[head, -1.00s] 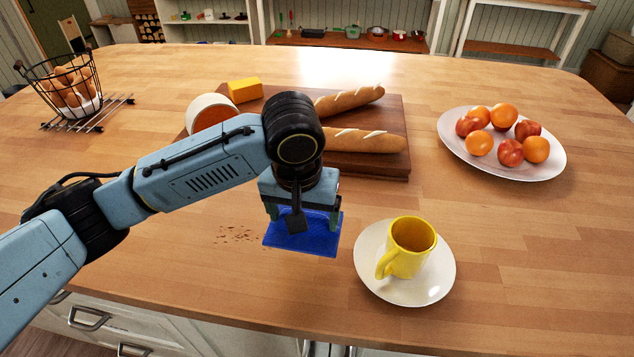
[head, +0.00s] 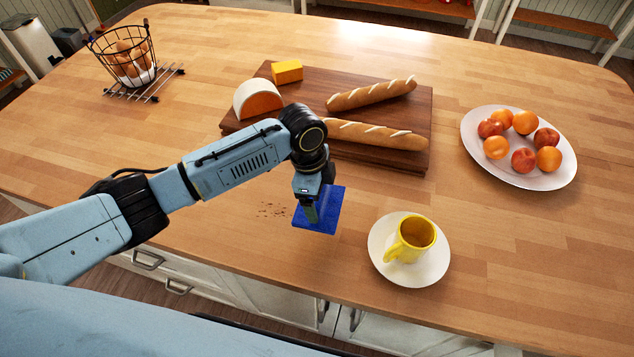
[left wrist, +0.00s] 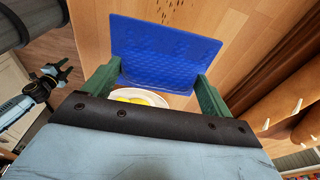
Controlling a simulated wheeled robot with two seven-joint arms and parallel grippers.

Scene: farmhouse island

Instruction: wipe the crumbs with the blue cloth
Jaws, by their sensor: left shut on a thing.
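The blue cloth (head: 329,207) is gripped by my left gripper (head: 311,210), right of the crumbs. In the left wrist view the cloth (left wrist: 165,45) spans between the green fingers of my left gripper (left wrist: 157,85). I cannot tell whether it touches the counter. The crumbs (head: 272,211) are small dark specks on the bare wood; some also show at the top of the left wrist view (left wrist: 178,10). My right gripper (left wrist: 58,75) appears small at the left of the left wrist view; its jaw state is unclear. It is not in the head view.
A yellow mug (head: 411,238) on a white saucer (head: 437,266) stands right of the cloth. Behind is a cutting board (head: 318,90) with bread and cheese. A fruit plate (head: 549,179) is at the right, an egg basket (head: 125,60) at far left. The counter left of the crumbs is clear.

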